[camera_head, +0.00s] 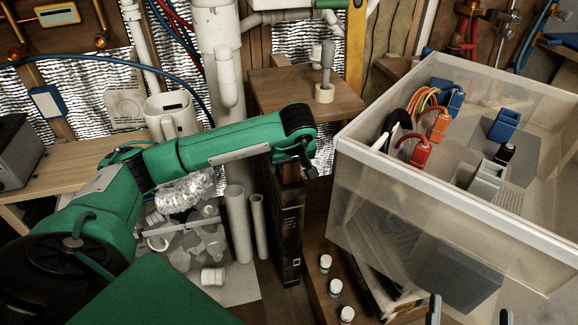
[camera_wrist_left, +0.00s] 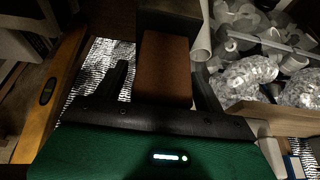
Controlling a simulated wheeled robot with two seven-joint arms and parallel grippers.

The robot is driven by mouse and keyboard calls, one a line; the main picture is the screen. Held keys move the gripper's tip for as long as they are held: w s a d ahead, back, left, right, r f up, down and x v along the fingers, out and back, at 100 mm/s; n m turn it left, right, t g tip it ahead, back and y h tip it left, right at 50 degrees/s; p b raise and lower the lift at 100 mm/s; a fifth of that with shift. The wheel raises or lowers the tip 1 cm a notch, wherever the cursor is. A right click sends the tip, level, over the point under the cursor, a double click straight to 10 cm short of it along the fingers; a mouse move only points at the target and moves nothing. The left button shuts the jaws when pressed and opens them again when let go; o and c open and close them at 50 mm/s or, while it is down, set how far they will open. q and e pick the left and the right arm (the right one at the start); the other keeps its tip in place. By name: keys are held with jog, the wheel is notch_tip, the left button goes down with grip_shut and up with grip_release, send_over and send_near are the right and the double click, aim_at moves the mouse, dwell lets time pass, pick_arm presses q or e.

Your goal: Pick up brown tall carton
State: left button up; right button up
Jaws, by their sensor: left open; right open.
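The brown tall carton (camera_head: 288,240) stands upright below my left arm in the head view, dark-sided with a small pale mark low on its face. In the left wrist view a plain brown face of what looks like the carton (camera_wrist_left: 166,62) lies between the fingers. My left gripper (camera_wrist_left: 162,85) is open, one finger on each side of that face; I cannot tell whether they touch it. In the head view my left wrist (camera_head: 296,150) hides the carton's upper part. My right gripper (camera_head: 470,312) shows only its two spread fingertips at the bottom edge, open and empty.
A large translucent bin (camera_head: 400,225) with cables and blue connectors fills the right. White pipes (camera_head: 238,225) and a clear box of fittings (camera_head: 185,245) stand left of the carton. Several small white-capped bottles (camera_head: 325,263) stand to its right. A wooden shelf (camera_head: 290,88) is behind.

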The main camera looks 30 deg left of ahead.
pick_arm(q)
jog(key=c, duration=1.1)
jog(key=shift+r, duration=0.1)
jog(key=shift+r, duration=0.35)
jog(key=s+d+p, duration=0.1)
jog(key=s+d, duration=0.1)
jog(key=s, duration=1.6)
jog(key=shift+p, duration=0.4)
pick_arm(e)
notch_tip(320, 180, down, 8)
jog(key=s+a+g, duration=0.2)
jog(key=g, duration=0.2)
jog(key=shift+r+g, duration=0.15)
jog(key=shift+g, duration=0.25)
